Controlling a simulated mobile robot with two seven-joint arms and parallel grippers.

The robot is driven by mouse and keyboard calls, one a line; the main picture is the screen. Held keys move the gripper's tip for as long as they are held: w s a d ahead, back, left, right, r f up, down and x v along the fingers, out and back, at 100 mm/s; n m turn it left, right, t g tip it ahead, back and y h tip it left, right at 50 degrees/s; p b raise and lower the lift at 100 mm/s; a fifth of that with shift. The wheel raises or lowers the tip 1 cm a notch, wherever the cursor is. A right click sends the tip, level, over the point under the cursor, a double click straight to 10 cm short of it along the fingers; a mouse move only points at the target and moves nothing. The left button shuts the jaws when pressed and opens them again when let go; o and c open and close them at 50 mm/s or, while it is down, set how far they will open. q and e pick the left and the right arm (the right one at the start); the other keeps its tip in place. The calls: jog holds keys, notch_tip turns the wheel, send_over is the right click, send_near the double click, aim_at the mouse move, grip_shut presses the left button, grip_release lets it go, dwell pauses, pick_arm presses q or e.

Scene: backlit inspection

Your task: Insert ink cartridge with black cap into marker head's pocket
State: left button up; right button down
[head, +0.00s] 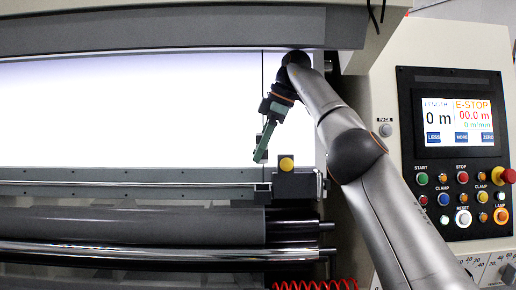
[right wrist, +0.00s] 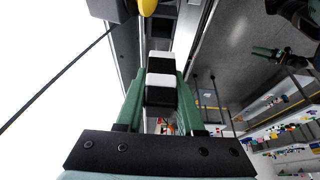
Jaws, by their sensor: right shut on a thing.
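My right gripper (head: 261,156) points down in front of the bright panel, with its green fingers just above and left of the marker head. In the right wrist view the right gripper (right wrist: 161,75) is shut on the ink cartridge (right wrist: 160,96), which shows black and white bands between the fingers. The cartridge cannot be made out in the head view. The marker head (head: 296,186) is a dark block with a yellow knob, on the rail; a small open-topped pocket (head: 262,191) sits at its left. A green-fingered gripper, apparently my left (right wrist: 266,53), shows small in the right wrist view.
The grey rail (head: 120,190) runs across below the backlit panel (head: 120,110). Rollers (head: 150,252) lie under it. A thin dark line hangs down the panel beside the gripper. The control panel (head: 455,150) stands at the right. The panel front at left is clear.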

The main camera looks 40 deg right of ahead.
jog(key=shift+d, duration=0.15)
jog(key=shift+s+f+b, duration=0.1)
jog(key=shift+f+b, duration=0.45)
jog(key=b, duration=0.4)
send_over(256, 188)
jog(key=d, duration=0.1)
jog(key=f, duration=0.4)
jog(key=shift+s+f, duration=0.2)
jog(key=shift+s, duration=0.1)
jog(key=shift+f, duration=0.15)
dwell(0.8)
jog(key=shift+f+b, duration=0.75)
jog(key=shift+f, duration=0.2)
jog(key=shift+c, duration=2.2)
grip_release()
jog(key=shift+r, duration=0.1)
